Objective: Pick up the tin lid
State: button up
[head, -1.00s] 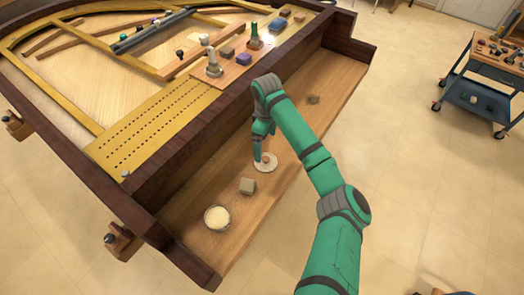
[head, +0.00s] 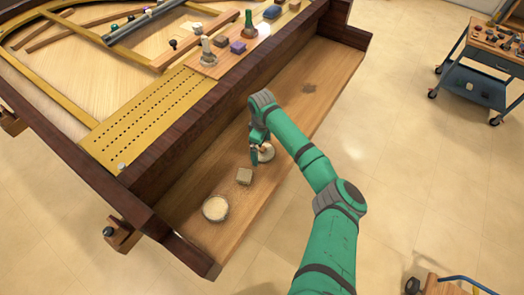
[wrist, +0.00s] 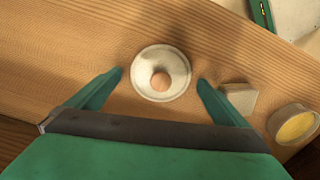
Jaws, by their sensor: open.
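The tin lid (wrist: 148,62) is a pale round disc with a small wooden knob (wrist: 161,81) at its middle. It lies flat on the wooden key bed and also shows in the head view (head: 266,152), partly hidden by my gripper. My gripper (wrist: 162,80) is open and empty, with one green finger on each side of the lid in the wrist view. In the head view my gripper (head: 256,158) is low over the lid's left side. I cannot tell whether the fingers touch the lid or the board.
A beige block (head: 244,176) and a round tin with cream-yellow contents (head: 215,208) stand on the key bed (head: 200,180), left of the lid. A dark raised wall (head: 205,125) runs behind. The key bed is mostly clear to the right.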

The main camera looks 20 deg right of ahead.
jog(key=shift+d, duration=0.15)
jog(key=shift+s, duration=0.15)
jog(key=c, duration=1.1)
jog(key=shift+c, duration=0.2)
jog(key=shift+r, duration=0.1)
